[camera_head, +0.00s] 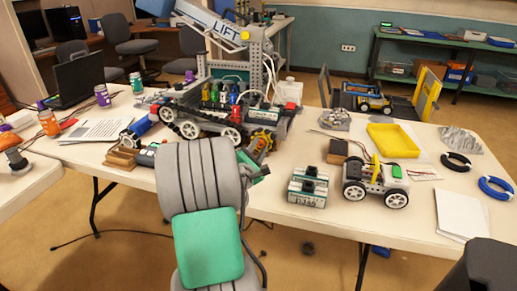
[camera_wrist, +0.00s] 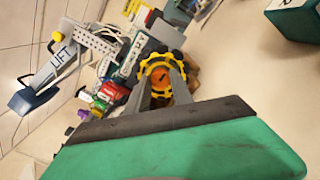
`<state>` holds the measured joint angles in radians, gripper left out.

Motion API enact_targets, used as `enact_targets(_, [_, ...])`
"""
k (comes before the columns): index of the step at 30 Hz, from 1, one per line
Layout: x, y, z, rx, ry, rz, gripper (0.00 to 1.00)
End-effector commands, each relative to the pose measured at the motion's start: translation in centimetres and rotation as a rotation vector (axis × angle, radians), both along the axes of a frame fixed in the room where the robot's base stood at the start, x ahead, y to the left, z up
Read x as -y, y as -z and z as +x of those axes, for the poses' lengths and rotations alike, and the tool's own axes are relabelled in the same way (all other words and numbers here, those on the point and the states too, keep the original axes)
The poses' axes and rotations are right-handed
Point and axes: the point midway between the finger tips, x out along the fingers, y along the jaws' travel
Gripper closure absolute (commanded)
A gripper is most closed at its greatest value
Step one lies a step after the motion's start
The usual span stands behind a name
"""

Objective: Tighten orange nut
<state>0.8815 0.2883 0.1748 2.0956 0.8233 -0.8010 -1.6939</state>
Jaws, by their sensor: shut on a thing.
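The orange nut (camera_wrist: 161,76) sits at the centre of a black wheel with a yellow toothed rim (camera_wrist: 146,68). My gripper (camera_wrist: 162,85) is shut on the nut, with one grey finger on either side of it in the wrist view. In the head view the yellow and black wheel (camera_head: 263,139) is at the front right of the large robot (camera_head: 205,115) on the table. My own arm covers much of the space in front of it, and the nut is hard to make out there.
A small wheeled robot (camera_head: 376,182) and green-and-grey battery packs (camera_head: 308,187) stand right of my arm. A wooden block (camera_head: 121,157) is at the left front edge. White tabletop is clear around the battery packs.

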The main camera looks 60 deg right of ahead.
Motion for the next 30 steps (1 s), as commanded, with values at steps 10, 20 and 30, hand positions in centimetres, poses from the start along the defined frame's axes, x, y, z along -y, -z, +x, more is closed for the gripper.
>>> enact_targets(10, [-0.02,0.12,0.03,0.104,0.007,0.017,1.00])
enact_targets(20, [-0.04,0.28,0.05,0.369,0.024,0.063,1.00])
enact_targets(30, [-0.03,0.34,0.07,0.689,0.045,0.120,1.00])
